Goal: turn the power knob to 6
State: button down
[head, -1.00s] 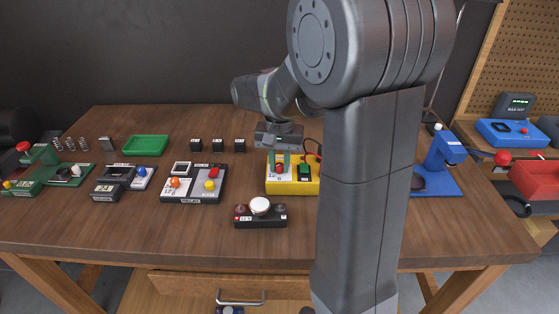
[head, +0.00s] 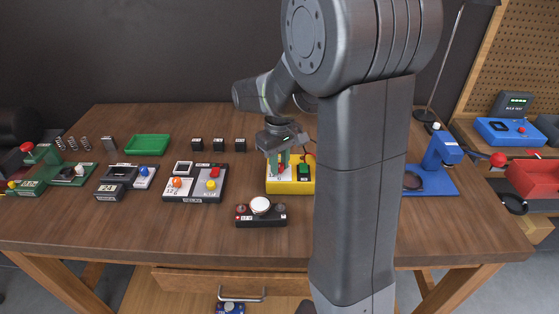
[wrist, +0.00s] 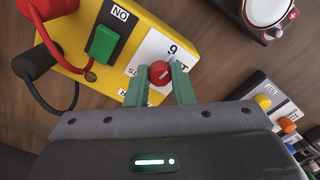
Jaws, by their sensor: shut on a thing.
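The yellow box (head: 299,187) stands on the workbench and carries a white dial plate (wrist: 150,50) with a red knob (wrist: 160,72). My gripper (wrist: 160,80) points down at the plate, with its green fingers on either side of the red knob, shut on it. A pale mark shows on the knob's top. In the wrist view the plate's printing appears upside down; the digit beyond the knob reads as an inverted 6. The fingers hide parts of the other markings. In the head view my gripper (head: 279,160) stands over the box's left part.
A black box with a white knob (head: 260,205) stands in front. A relay unit (head: 195,188) is left; a blue press (head: 440,155) is right.

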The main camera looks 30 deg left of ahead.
jog(key=shift+n, duration=0.6)
jog(key=c, duration=1.3)
grip_release()
jog(key=shift+o, duration=0.2)
notch_tip(320, 180, up, 14)
jog(key=shift+f, duration=0.15)
notch_tip(320, 180, down, 14)
jog(key=shift+r, duration=0.15)
jog(key=shift+r, duration=0.15)
